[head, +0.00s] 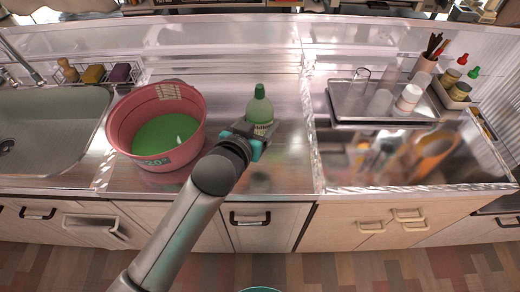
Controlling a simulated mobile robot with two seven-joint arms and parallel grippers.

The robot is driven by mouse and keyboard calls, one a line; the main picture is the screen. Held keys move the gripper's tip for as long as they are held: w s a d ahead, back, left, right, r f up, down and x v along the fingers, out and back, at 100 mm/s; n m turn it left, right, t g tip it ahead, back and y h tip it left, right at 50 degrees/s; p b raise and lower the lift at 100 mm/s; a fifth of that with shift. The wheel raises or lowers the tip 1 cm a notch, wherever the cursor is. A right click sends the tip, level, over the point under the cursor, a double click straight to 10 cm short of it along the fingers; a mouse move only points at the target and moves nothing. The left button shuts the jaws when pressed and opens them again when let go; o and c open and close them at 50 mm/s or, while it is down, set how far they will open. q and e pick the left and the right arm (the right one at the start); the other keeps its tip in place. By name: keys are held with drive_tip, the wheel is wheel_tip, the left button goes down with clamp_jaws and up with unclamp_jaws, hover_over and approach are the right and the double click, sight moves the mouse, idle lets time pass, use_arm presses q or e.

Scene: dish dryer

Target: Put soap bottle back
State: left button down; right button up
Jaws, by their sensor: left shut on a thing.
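The soap bottle (259,106) is pale green with a dark green cap. It stands about upright over the steel counter in the middle of the head view. My left gripper (256,134) is shut on the lower part of the bottle from the front, and its jaws hide the bottle's base. I cannot tell whether the bottle touches the counter. My right gripper is not in view.
A pink tub (115,122) with green liquid stands just left of the bottle. A sink (50,108) and a rack with sponges (93,74) are further left. A steel tray (345,100) with cups is at right. Counter behind the bottle is clear.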

sight(259, 133)
use_arm(q)
wheel_tip(259, 133, down, 3)
drive_tip(key=shift+f+b, duration=0.2)
drive_tip(key=shift+b, duration=0.15)
wheel_tip(259, 133, down, 5)
drive_tip(key=shift+r+b, duration=0.15)
drive_tip(key=shift+b, duration=0.7)
drive_tip(key=shift+f, duration=0.25)
unclamp_jaws()
